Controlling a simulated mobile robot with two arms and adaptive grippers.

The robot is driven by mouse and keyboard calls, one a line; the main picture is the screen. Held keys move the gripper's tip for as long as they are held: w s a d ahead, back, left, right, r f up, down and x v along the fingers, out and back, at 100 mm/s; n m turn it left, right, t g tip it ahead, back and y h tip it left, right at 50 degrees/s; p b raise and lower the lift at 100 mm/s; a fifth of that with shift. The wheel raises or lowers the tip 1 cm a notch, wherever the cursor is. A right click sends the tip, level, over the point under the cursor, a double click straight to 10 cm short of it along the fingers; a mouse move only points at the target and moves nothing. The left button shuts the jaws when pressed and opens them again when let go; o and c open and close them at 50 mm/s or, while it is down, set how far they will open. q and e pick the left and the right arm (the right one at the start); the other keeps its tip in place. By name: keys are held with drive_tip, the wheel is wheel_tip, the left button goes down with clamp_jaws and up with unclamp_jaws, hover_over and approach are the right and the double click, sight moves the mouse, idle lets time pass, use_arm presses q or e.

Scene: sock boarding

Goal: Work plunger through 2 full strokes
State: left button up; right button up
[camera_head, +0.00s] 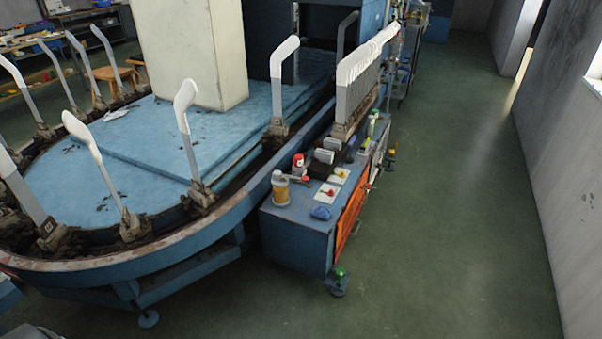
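No gripper of mine shows in this view. On the near end of the blue cabinet top stands an amber cylinder with a grey cap (280,188). A short bar with a red tip (305,179) lies just right of it. A white and red upright piece (298,163) stands just behind. I cannot tell for sure which of these parts is the plunger, or how far it is pushed in.
The blue cabinet (295,235) has an orange front panel (350,218) and stands against the curved blue machine rim (190,240). White-topped sock forms (190,130) rise around the machine. Green floor (450,220) is clear to the right.

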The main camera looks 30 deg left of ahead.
use_arm(q)
clamp_jaws()
idle(1.4)
